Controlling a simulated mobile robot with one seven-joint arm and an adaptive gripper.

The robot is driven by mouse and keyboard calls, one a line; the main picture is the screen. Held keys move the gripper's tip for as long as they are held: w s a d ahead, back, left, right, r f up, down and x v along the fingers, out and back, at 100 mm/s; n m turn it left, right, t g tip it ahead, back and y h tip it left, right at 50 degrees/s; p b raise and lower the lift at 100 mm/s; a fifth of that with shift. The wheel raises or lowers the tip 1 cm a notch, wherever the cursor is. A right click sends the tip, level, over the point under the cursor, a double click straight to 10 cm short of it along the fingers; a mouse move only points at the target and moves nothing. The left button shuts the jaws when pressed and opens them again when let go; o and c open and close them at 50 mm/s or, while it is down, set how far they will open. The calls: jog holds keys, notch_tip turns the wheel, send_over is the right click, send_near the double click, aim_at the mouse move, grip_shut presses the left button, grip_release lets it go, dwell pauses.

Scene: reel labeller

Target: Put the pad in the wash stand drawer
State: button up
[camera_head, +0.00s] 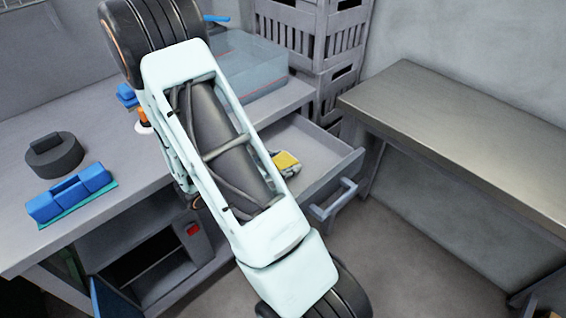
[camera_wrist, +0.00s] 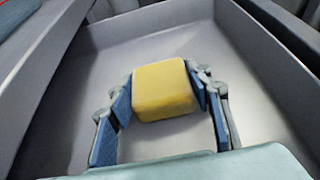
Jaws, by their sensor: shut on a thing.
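The yellow pad (camera_wrist: 163,90) is held between the two blue-padded fingers of my gripper (camera_wrist: 164,98) in the wrist view. My gripper is shut on it, inside or just above the open drawer (camera_wrist: 186,34). Whether the pad touches the drawer floor cannot be told. In the head view the pad (camera_head: 286,160) shows past my arm, over the open drawer (camera_head: 328,160) of the grey stand. My arm hides the drawer's left part and most of my gripper. No other thing shows in the drawer.
On the grey worktop (camera_head: 105,150) at the left are a blue block (camera_head: 70,195) and a dark round piece (camera_head: 54,157). A clear box (camera_head: 255,65) stands behind my arm. Grey crates (camera_head: 325,40) are stacked at the back. A metal-topped table (camera_head: 460,120) stands at the right.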

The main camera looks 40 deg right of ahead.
jog(key=shift+f, duration=0.2)
jog(key=o, duration=1.2)
jog(key=shift+r, duration=0.1)
jog(key=shift+c, duration=0.2)
jog(key=shift+r, duration=0.1)
jog(key=shift+a+r, duration=0.15)
jog(key=shift+r, duration=0.05)
jog(key=p+v, duration=0.1)
jog(key=v, duration=1)
jog(key=shift+a+p, duration=0.3)
